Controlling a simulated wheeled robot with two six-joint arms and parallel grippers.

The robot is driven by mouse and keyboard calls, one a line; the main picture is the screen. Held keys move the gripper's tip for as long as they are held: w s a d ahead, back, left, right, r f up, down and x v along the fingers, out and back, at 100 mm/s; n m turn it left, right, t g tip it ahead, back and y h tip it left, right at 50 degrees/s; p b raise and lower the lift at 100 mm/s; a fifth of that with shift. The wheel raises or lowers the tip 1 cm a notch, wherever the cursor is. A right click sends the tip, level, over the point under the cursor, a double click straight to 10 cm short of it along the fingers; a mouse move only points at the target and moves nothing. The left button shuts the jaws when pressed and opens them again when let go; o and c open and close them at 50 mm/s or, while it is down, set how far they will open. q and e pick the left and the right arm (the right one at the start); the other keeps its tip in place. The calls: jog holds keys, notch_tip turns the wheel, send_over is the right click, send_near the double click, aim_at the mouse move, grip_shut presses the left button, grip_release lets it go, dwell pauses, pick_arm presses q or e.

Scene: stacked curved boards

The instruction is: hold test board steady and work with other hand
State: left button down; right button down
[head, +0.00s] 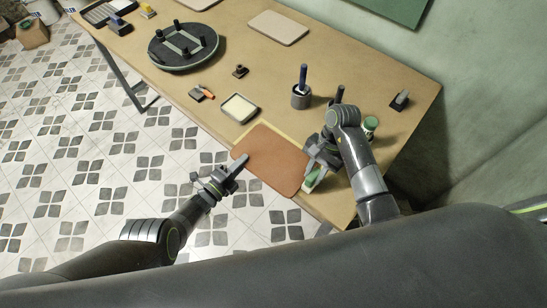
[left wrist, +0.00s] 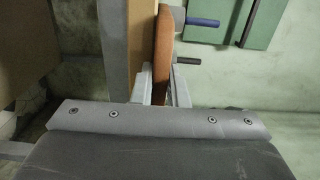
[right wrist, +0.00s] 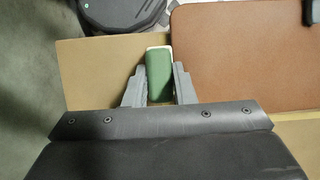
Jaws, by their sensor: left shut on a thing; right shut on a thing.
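The test board, a reddish-brown board with rounded corners (head: 270,162), lies at the table's front edge. My left gripper (head: 242,161) is shut on its left edge; the left wrist view shows the board edge-on (left wrist: 163,45) between the fingers. My right gripper (head: 315,168) is shut on a green block with a pale edge (head: 313,179), beside the board's right end. In the right wrist view the block (right wrist: 159,75) sits between the fingers, apart from the board (right wrist: 245,50). The right hand hides part of the block in the head view.
A shallow tray with pale contents (head: 240,107) stands behind the board. A cup with a blue-handled tool (head: 301,98) and a green-topped jar (head: 371,124) stand near my right arm. A round dark fixture (head: 184,46) and a pale board (head: 278,28) lie farther back. Mid-table has free room.

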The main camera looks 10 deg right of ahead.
jog(key=shift+w+d, duration=0.15)
jog(key=shift+w, duration=0.1)
jog(key=shift+w+d, duration=0.6)
jog(key=shift+d, duration=0.15)
jog(key=shift+w, duration=0.1)
jog(key=shift+w+d+n+g+h, duration=0.35)
jog(key=shift+w+d+n, duration=0.45)
jog(key=shift+n, duration=0.5)
jog(key=shift+s+a+m, duration=0.85)
jog(key=shift+m, duration=0.25)
jog(key=shift+s, duration=0.1)
